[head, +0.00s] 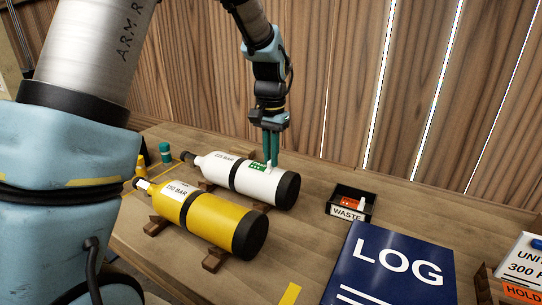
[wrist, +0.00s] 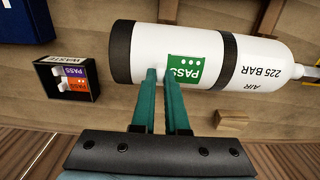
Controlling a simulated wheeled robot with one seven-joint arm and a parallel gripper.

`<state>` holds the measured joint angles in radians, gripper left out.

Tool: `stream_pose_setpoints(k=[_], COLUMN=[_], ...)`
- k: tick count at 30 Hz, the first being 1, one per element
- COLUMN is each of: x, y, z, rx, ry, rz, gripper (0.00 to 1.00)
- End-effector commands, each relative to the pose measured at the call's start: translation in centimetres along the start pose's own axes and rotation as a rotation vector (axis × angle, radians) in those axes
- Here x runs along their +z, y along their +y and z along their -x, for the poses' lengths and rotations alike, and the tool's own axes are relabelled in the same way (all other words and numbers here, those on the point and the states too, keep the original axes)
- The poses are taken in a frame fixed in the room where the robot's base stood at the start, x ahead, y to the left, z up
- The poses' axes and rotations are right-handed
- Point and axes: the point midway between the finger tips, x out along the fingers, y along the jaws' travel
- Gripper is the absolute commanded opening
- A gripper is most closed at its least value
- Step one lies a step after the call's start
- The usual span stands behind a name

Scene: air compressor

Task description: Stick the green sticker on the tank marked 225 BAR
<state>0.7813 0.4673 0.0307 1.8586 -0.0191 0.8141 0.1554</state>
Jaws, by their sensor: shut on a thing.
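The white tank marked 225 BAR (head: 223,170) lies on its side on wooden blocks, with black bands around it. It also shows in the wrist view (wrist: 230,25), its label reading upside down. The green PASS sticker (wrist: 187,69) is at the tank's side, between the bands, and looks flat against the white surface. It shows small in the head view (head: 257,167). My gripper (head: 271,160) points down at the tank, its teal fingers (wrist: 164,75) shut on the edge of the green sticker. The fingertips hide the held part, and any small gap behind the sticker cannot be seen.
A yellow tank (head: 213,219) with a BAR label lies in front on wooden blocks. A black WASTE box (head: 338,212) holds orange and purple PASS stickers. A blue LOG book (head: 390,272) lies at right front. A teal-capped bottle (head: 165,153) stands behind the tank necks.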

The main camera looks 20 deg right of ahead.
Motion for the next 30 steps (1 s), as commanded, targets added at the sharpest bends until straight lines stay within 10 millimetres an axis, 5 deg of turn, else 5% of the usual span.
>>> stream_pose_setpoints(k=[3,4,13,23,30], x=[0.0,0.0,0.0,0.0,-0.1], y=[0.0,0.0,0.0,0.0,0.0], z=[-0.1,-0.1,0.0,0.5,4.3], rx=[0.000,0.000,0.000,0.000,0.000], ry=[-0.001,-0.001,-0.001,0.001,0.004], rz=[0.000,0.000,0.000,0.000,0.001], gripper=[0.00,0.14,0.47,0.47,0.47])
